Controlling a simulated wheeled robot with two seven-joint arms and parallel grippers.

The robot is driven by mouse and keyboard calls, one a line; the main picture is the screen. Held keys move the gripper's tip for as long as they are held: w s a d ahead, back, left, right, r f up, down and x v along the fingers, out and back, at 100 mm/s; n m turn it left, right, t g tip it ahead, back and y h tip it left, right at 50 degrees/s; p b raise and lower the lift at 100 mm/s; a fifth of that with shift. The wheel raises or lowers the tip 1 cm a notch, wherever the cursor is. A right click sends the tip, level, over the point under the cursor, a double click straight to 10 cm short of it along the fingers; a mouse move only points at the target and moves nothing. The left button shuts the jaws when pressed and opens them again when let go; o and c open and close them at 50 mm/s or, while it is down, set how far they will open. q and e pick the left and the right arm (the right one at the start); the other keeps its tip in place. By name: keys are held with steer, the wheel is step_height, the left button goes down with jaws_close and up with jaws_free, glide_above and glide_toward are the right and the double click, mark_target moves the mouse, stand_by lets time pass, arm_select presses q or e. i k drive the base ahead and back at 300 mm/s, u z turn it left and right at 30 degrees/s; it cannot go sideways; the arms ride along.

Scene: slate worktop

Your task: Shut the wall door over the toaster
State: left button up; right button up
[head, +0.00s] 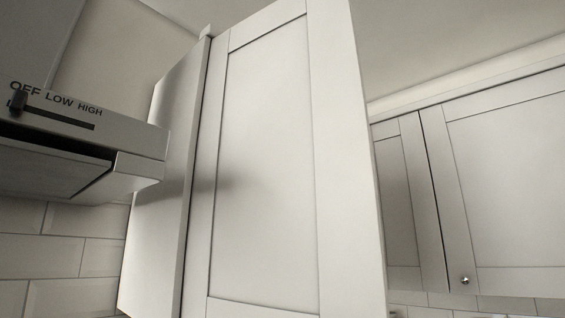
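A tall pale wall door (268,165) with a recessed panel fills the middle of the head view. It appears to stand open, jutting out towards me, and it hides part of the cabinet row behind it. Its near upright edge is at its right. A plain cabinet side (160,190) adjoins it at the left. I see no handle on this door, and its lower end is cut off by the frame. The toaster is not in view. Neither of my grippers is in view.
A range hood (140,168) marked OFF, LOW and HIGH juts out at the left, close to the cabinet side. Shut wall cabinet doors (510,180) run along the right, one with a small round knob (465,280). Tiled wall (55,260) shows below the hood.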

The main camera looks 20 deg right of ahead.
mark_target(284, 220)
steer(key=u, duration=0.05)
steer(key=k, duration=0.5)
steer(key=z, duration=2.15)
steer(key=k, duration=1.25)
steer(key=u, duration=1.9)
steer(key=i, duration=0.5)
steer(key=u, duration=0.05)
